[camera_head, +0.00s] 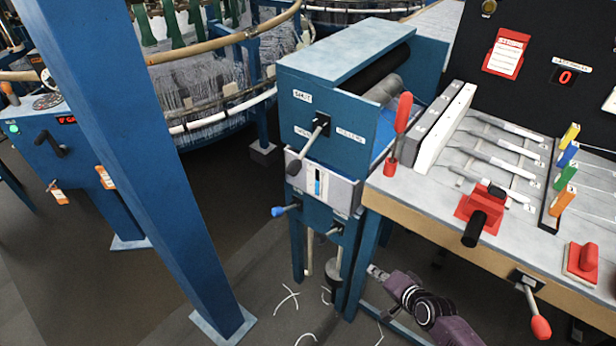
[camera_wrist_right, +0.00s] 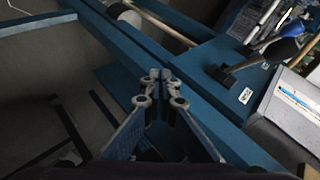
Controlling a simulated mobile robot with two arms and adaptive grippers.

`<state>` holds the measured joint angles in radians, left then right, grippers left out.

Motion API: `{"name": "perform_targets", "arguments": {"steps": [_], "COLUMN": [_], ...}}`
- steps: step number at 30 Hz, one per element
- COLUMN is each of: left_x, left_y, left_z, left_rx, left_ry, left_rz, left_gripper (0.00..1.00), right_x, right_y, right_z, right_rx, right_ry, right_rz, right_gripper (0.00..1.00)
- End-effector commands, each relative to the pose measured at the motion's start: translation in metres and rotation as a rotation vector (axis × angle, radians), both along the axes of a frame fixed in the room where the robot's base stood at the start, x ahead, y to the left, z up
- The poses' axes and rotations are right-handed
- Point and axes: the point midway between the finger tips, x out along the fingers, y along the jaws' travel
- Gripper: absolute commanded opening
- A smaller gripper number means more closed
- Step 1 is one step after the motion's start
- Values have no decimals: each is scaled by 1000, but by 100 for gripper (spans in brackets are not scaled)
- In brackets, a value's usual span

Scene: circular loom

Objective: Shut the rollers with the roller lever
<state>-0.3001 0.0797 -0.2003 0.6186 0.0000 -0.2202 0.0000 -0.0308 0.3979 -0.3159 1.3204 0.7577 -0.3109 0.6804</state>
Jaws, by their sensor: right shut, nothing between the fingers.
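The roller lever (camera_head: 308,145) is on the front of the blue roller housing (camera_head: 340,105). Its rod slants down and left from a black pivot to a dark knob. A label that seems to read SHUT is above left of the pivot, ROLLERS is to its right, and another label sits behind the rod, too small to read. Dark rollers (camera_head: 385,70) show inside the housing. My right gripper (camera_head: 374,270) is low beside the housing's legs, well below the lever and apart from it. In the wrist view the right gripper (camera_wrist_right: 160,88) is shut and empty. My left gripper is not in view.
A gauge panel (camera_head: 322,185), a blue-knobbed lever (camera_head: 282,210) and another lever (camera_head: 335,230) sit below the roller lever. The worktable (camera_head: 440,195) overhangs at right; a blue post (camera_head: 140,150) stands left.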

Motion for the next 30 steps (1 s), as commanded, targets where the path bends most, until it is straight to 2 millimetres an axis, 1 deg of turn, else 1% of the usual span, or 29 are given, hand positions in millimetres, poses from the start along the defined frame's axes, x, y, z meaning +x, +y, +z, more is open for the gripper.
{"name": "perform_targets", "arguments": {"steps": [1, 2, 3, 5, 6, 8, 9, 12, 15, 18, 21, 24, 30], "left_x": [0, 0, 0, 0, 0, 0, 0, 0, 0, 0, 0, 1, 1], "left_y": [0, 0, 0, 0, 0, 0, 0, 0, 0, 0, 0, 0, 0], "left_z": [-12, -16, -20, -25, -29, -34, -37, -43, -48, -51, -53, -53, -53], "left_rx": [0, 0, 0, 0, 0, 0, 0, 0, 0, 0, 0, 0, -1], "left_ry": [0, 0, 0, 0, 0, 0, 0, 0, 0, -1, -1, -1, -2], "left_rz": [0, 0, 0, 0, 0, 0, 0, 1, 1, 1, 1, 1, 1], "left_gripper": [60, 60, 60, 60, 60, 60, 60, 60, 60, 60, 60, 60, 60], "right_x": [24, 34, 45, 58, 63, 68, 73, 80, 81, 80, 78, 77, 77], "right_y": [9, 16, 26, 39, 48, 63, 68, 80, 90, 98, 103, 105, 105], "right_z": [28, 47, 71, 106, 127, 158, 178, 223, 258, 284, 299, 306, 308], "right_rx": [87, 143, 217, 324, 390, 485, 549, 705, 833, 925, 983, 1010, 1017], "right_ry": [-44, -61, -81, -102, -111, -118, -122, -122, -104, -85, -69, -59, -57], "right_rz": [-15, -24, -31, -35, -33, -23, -26, -30, -24, -19, -14, -12, -13], "right_gripper": [0, 0, 0, 0, 0, 0, 0, 0, 0, 0, 0, 0, 0]}}
